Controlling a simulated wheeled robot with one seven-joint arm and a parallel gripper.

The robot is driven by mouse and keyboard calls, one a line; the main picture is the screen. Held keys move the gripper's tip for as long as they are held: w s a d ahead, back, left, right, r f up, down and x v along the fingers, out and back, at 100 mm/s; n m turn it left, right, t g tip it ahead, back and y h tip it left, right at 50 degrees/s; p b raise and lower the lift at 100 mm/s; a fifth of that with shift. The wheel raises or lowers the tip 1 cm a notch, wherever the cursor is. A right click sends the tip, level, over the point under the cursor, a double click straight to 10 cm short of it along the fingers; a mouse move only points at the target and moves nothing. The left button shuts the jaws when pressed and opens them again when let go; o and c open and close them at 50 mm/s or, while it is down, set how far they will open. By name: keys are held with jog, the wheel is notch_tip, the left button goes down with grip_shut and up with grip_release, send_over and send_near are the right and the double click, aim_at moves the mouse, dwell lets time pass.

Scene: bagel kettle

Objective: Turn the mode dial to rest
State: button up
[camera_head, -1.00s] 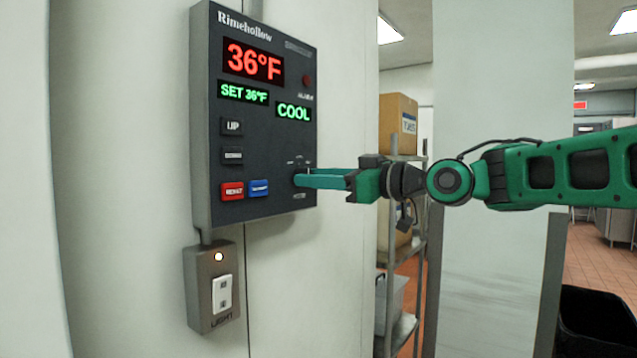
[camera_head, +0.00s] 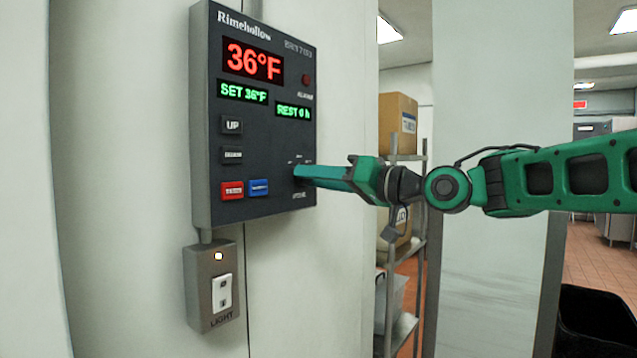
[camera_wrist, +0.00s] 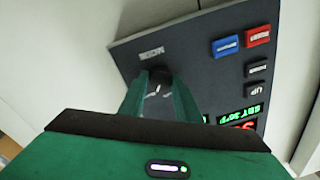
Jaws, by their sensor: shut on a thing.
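The dark control panel (camera_head: 262,150) is mounted on the pale wall. Its green mode display (camera_head: 293,110) reads "REST 0 h", above the mode dial. The black mode dial (camera_wrist: 158,84) sits between my fingers in the wrist view, near the "MODE" lettering. My gripper (camera_head: 299,174) reaches in from the right and is shut on the dial; it also shows in the wrist view (camera_wrist: 160,95). In the head view the fingers hide most of the dial.
Red (camera_head: 232,190) and blue (camera_head: 259,188) buttons sit left of the dial, with UP (camera_head: 232,125) and another dark button above. A light switch box (camera_head: 212,287) is below the panel. A shelf rack (camera_head: 408,250) with boxes stands behind my arm.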

jog(key=shift+w+m, duration=0.1)
jog(key=shift+m, duration=0.5)
jog(key=o, duration=1.1)
jog(key=shift+c, duration=0.2)
jog(key=shift+d, duration=0.1)
jog(key=v, duration=1)
jog(key=shift+d, duration=0.25)
jog(key=shift+f, duration=0.1)
